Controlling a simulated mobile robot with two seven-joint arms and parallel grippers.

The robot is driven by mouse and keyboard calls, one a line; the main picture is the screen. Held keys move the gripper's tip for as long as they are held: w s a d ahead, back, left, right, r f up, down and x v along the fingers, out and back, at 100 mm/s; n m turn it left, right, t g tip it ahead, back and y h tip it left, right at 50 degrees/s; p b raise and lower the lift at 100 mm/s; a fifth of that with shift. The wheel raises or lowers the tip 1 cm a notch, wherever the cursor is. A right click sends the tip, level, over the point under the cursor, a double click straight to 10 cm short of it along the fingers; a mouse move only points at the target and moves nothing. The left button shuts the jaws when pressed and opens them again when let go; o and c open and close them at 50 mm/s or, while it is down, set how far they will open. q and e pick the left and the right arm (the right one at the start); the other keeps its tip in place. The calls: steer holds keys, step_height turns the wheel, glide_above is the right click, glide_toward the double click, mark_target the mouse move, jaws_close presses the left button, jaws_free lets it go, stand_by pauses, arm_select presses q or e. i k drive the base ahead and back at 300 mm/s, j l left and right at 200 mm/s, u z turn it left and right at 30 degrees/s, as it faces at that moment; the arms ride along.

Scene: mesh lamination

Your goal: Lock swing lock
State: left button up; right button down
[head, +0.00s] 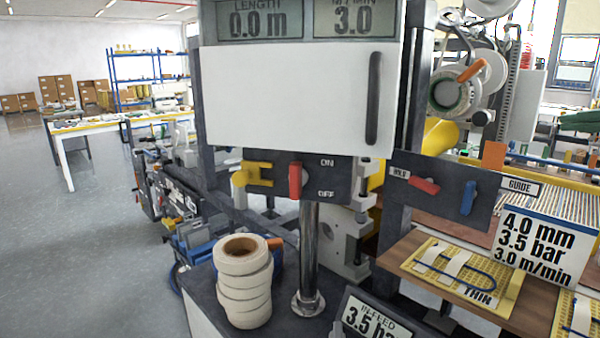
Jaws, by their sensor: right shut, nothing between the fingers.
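The pictures show no part that I can clearly name as the swing lock. A yellow C-shaped catch (259,174) sits at the left end of a dark switch panel (325,166), with a pale yellow round piece (240,186) beside it. A red lever (295,181) stands upright on this panel between the ON and OFF marks. A white cover (285,98) with a long black handle (373,98) hangs above it and looks closed. I cannot make out either gripper in the head view, and neither is seen touching these parts.
A metal post (309,250) and a stack of white rolls (244,285) stand below the panel. At the right, a second panel carries a tilted red HOLD lever (424,185) and a blue lever (468,197). Yellow mesh samples (440,255) lie on a wooden shelf.

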mark_target(428, 185)
steer(key=k+j, duration=0.1)
steer(key=k, duration=0.35)
steer(key=k+j, duration=0.1)
steer(key=k, duration=0.4)
